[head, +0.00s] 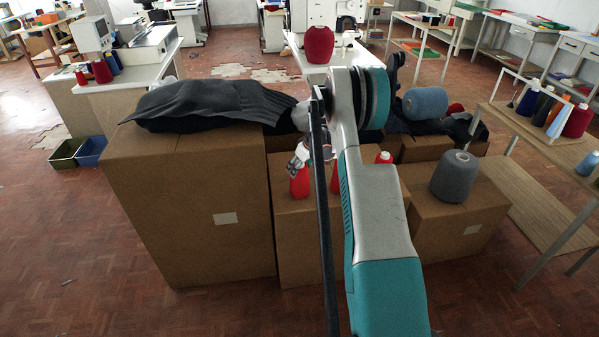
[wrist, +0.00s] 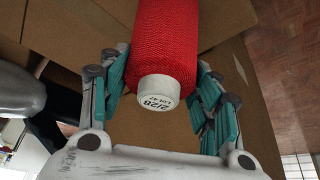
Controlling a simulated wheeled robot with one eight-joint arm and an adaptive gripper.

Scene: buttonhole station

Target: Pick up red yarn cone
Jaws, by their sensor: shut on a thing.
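A red yarn cone (wrist: 165,45) fills the top middle of the wrist view, its white labelled tip towards the camera. My gripper (wrist: 162,75) has its teal-padded fingers on both sides of the cone, shut on it. In the head view the gripper (head: 299,158) is partly hidden behind my arm, with the red yarn cone (head: 299,182) below it at the middle cardboard box. I cannot tell whether the cone touches the box. Other red cones show beside my arm (head: 384,157), partly hidden by it.
A taller box (head: 190,215) with dark knitted fabric (head: 210,103) stands on the left. A grey cone (head: 455,176) sits on the right box (head: 440,225). A blue-grey cone (head: 425,103) lies behind. A table with several cones (head: 541,105) is at right. Floor in front is clear.

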